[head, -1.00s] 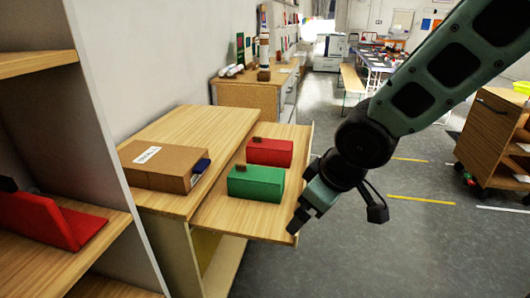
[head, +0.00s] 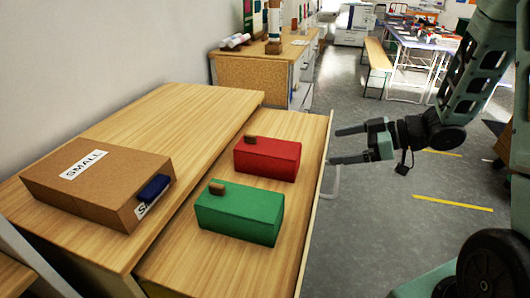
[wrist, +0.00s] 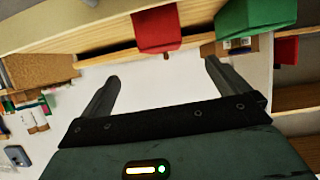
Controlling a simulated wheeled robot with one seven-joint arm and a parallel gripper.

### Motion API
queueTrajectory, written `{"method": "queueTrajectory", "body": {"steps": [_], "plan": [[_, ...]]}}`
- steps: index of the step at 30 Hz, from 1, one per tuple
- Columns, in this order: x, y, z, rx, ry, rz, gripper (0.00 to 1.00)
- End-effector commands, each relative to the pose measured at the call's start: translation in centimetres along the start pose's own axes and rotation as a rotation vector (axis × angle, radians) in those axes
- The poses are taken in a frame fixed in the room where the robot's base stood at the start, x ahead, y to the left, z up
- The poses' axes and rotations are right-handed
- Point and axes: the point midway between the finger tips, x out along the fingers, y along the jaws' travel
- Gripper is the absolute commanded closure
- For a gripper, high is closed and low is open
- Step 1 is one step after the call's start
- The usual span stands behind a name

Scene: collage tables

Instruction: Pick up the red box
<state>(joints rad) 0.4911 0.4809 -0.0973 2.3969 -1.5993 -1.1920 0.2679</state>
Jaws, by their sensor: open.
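The red box (head: 268,158), with a small brown block on its top, sits on the pulled-out wooden surface (head: 225,268) in the head view. The green box (head: 240,213) stands just in front of it, also with a brown block on top. My gripper (head: 334,146) is open and empty, to the right of the red box beyond the surface's edge, its fingers pointing left. The wrist view shows the red box (wrist: 157,29) at the top, beyond and between the two open fingers (wrist: 160,80). The green box (wrist: 255,17) is at its upper right.
A cardboard box labelled SMALL (head: 95,180) with a blue item at its corner lies on the higher tabletop (head: 185,110) at left. A metal handle (head: 333,182) juts from the surface's right edge. Grey floor (head: 375,235) is open at right.

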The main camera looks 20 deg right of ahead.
Motion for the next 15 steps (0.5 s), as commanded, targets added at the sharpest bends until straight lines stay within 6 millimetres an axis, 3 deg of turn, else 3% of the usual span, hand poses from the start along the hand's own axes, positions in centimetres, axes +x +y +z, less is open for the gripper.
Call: {"method": "queueTrajectory", "body": {"steps": [5, 15], "plan": [[0.0, -0.4, 0.4, 0.012, 0.027, -0.028, 0.0], [6.7, -0.7, 0.3, 0.01, 0.026, -0.031, 0.0]]}}
